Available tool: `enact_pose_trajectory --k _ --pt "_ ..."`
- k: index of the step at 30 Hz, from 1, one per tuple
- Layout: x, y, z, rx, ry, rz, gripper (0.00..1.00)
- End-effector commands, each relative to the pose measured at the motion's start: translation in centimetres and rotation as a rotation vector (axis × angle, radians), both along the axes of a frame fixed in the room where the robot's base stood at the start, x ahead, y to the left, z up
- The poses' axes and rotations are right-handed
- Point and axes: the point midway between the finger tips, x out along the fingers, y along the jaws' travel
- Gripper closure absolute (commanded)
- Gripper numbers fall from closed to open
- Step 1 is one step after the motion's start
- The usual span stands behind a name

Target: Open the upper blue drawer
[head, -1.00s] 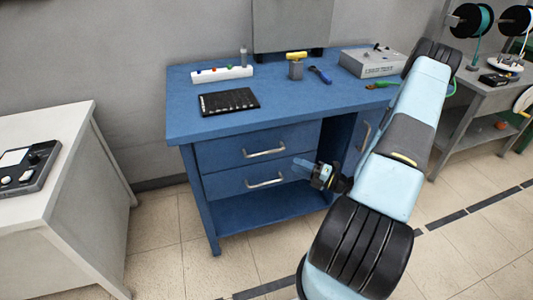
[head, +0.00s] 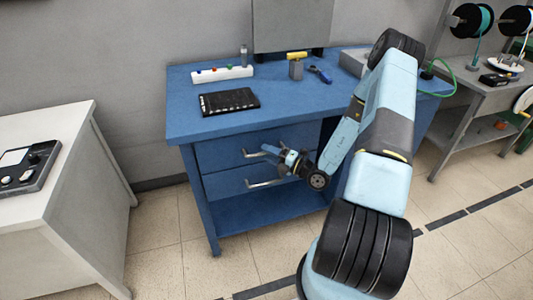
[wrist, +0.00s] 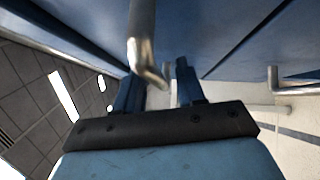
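The upper blue drawer (head: 225,151) is in the blue bench and looks closed in the head view. Its silver bar handle (head: 250,153) is partly covered by my gripper (head: 272,152). In the wrist view, this handle (wrist: 143,40) comes down close to the camera, its bent end between the two blue fingertips of my gripper (wrist: 158,85). The fingers are apart, with a gap on each side of the bar; I cannot tell whether either touches it. The lower drawer (head: 224,184) also looks closed, its handle (head: 262,184) just below my gripper.
On the blue bench top (head: 185,115) lie a black tray (head: 229,102), a white strip with colored knobs (head: 222,74) and a yellow-topped tool (head: 296,65). A white cabinet (head: 75,200) stands at left. A grey shelf unit with spools (head: 470,95) stands at right. The floor in front is clear.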

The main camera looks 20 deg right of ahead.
Motion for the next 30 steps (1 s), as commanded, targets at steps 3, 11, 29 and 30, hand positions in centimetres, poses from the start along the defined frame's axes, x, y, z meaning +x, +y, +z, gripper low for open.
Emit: enact_pose_trajectory --k 3,11,29,30 --pt "0.43 0.48 0.07 -0.001 0.001 0.000 0.61" --pt "0.59 0.61 0.10 -0.001 0.001 0.000 0.61" --pt "0.54 0.62 0.02 -0.001 0.002 0.000 1.00" --pt "0.54 0.63 0.01 -0.001 0.003 0.000 1.00"
